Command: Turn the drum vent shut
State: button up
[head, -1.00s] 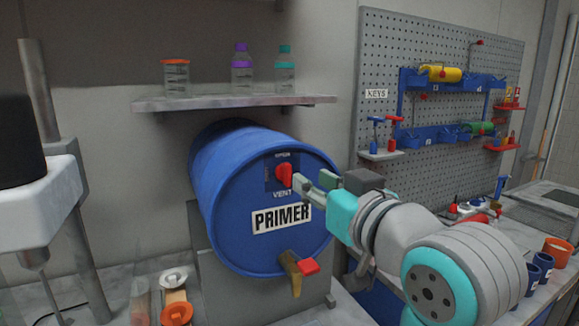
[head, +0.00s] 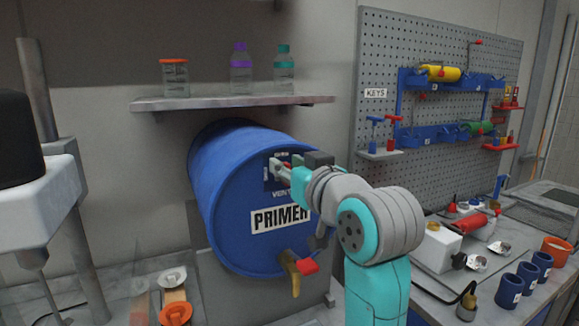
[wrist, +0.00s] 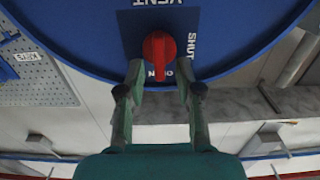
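The blue drum (head: 225,190) marked PRIMER lies on its side with its round face toward me. Its red vent knob (wrist: 160,50) sits on a dark label plate in the wrist view, its narrow end pointing at the OPEN mark; SHUT reads to the right there. My gripper (wrist: 159,72) is open, with one fingertip on each side of the knob's narrow end. A gap seems to show between each finger and the knob. In the head view my gripper (head: 282,170) covers most of the vent, so the knob is largely hidden.
A brass tap with a red handle (head: 308,267) sticks out low on the drum face. A shelf (head: 230,103) with jars and bottles hangs above the drum. A pegboard (head: 380,60) and a bench with a white box (head: 437,246) and blue cups (head: 510,290) stand right.

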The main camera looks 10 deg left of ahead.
grip_shut()
jog(key=shift+n, duration=0.4)
jog(key=n, duration=0.5)
jog(key=a+f+n, duration=0.1)
jog(key=n, duration=0.5)
jog(key=s+f+n, duration=0.1)
jog(key=n, duration=0.5)
jog(key=shift+a, duration=0.25)
jog(key=shift+r, duration=0.1)
